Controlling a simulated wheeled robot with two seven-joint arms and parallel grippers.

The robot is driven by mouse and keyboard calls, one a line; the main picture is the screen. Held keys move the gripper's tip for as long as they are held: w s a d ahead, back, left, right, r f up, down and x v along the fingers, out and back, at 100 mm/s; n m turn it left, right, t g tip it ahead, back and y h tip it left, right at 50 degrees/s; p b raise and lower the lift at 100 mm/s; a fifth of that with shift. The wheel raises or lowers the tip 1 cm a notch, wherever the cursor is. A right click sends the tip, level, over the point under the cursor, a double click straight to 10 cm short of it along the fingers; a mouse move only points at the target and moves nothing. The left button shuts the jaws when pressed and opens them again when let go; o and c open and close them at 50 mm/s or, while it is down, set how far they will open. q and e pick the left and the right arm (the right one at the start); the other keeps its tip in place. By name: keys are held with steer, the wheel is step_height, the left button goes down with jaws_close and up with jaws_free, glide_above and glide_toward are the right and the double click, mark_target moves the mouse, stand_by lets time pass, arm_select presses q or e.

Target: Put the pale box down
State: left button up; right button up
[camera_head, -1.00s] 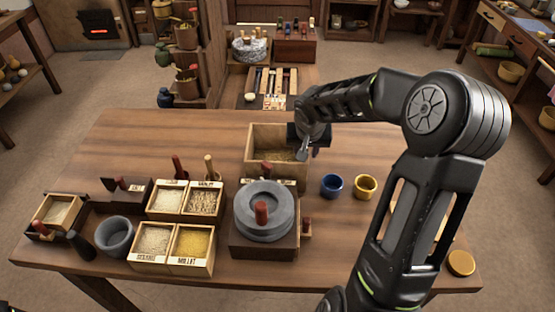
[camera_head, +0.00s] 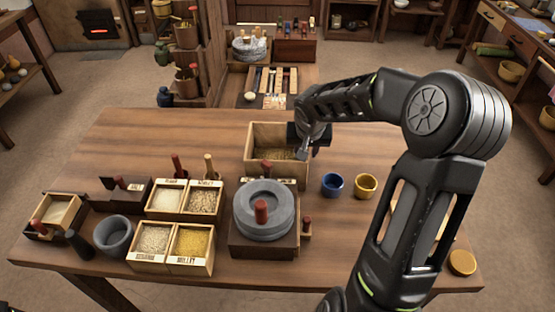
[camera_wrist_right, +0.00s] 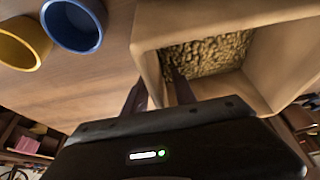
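The pale box (camera_head: 278,171) is an open wooden box at the middle of the table, behind the round grey quern (camera_head: 264,213). It holds a layer of brownish grain and looks upright. My right gripper (camera_head: 306,146) is at its right wall. In the right wrist view my right gripper (camera_wrist_right: 158,92) has one finger outside the pale box (camera_wrist_right: 151,60) and one inside, with the wall filling the space between them. The quern partly hides the box's lower front, so I cannot tell whether its base touches the table. My left gripper is out of view.
A blue cup (camera_head: 332,185) and a yellow cup (camera_head: 366,186) stand right of the box. Several grain boxes (camera_head: 180,217) and a grey mortar (camera_head: 113,234) stand at the front left. The wooden table (camera_head: 170,142) is clear left of the pale box.

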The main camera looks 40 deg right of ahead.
steer(key=shift+f, duration=0.1)
stand_by(0.5)
jaws_close()
stand_by(1.2)
